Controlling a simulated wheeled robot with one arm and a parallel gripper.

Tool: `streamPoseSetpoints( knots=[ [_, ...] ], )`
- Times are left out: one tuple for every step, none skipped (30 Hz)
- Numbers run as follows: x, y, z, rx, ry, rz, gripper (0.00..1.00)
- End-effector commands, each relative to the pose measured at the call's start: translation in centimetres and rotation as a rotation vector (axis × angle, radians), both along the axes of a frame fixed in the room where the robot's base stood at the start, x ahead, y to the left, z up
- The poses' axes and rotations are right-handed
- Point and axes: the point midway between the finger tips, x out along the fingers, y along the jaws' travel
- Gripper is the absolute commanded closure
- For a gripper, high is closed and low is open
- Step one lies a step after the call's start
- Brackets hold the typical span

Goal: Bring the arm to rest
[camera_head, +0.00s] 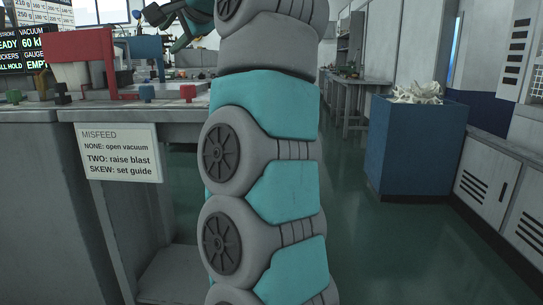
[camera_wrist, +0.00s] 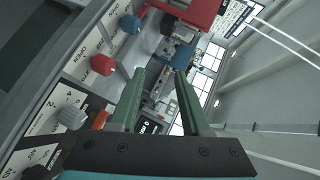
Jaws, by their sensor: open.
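My gripper (camera_wrist: 160,95) shows in the wrist view with its two green fingers apart and nothing between them. The wrist view is tilted, with the bench controls on the left and a wall on the right. In the head view my arm rises through the middle of the picture, and the part near the gripper is at the top edge, partly cut off. The arm is raised beside the bench (camera_head: 190,115) and hides some of what is behind it.
A bench on the left carries a red machine part (camera_head: 85,55), coloured knobs (camera_head: 187,92) and a MISFEED sign (camera_head: 118,152). A blue bin (camera_head: 415,150) with white scrap (camera_head: 417,93) stands at right, near grey cabinets (camera_head: 500,185). Green floor (camera_head: 385,250) is clear between.

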Motion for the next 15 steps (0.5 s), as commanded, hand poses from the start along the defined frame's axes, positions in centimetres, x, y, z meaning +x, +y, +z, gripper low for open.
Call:
streamPoseSetpoints(
  knots=[
    [0.3,-0.4,-0.4,-0.027,0.007,0.004,0.53],
    [0.4,-0.6,-0.7,-0.045,0.009,0.008,0.53],
    [0.6,-0.8,-1.2,-0.075,0.015,0.016,0.53],
    [0.7,-1.1,-1.5,-0.096,0.019,0.021,0.53],
    [0.8,-1.4,-1.9,-0.121,0.021,0.028,0.53],
    [1.0,-1.7,-2.7,-0.158,0.032,0.038,0.53],
    [1.1,-2.1,-3.2,-0.184,0.034,0.044,0.53],
    [1.1,-2.4,-3.8,-0.210,0.040,0.052,0.53],
    [1.1,-3.0,-4.5,-0.244,0.045,0.061,0.53],
    [1.1,-3.3,-5.1,-0.271,0.050,0.071,0.53],
    [1.1,-3.6,-5.8,-0.298,0.057,0.078,0.53],
    [1.0,-4.1,-6.6,-0.333,0.062,0.089,0.53],
    [0.8,-4.5,-7.2,-0.359,0.068,0.098,0.53],
    [0.6,-4.9,-7.8,-0.383,0.073,0.106,0.53],
    [0.5,-5.4,-8.9,-0.419,0.083,0.119,0.53]
  ],
)
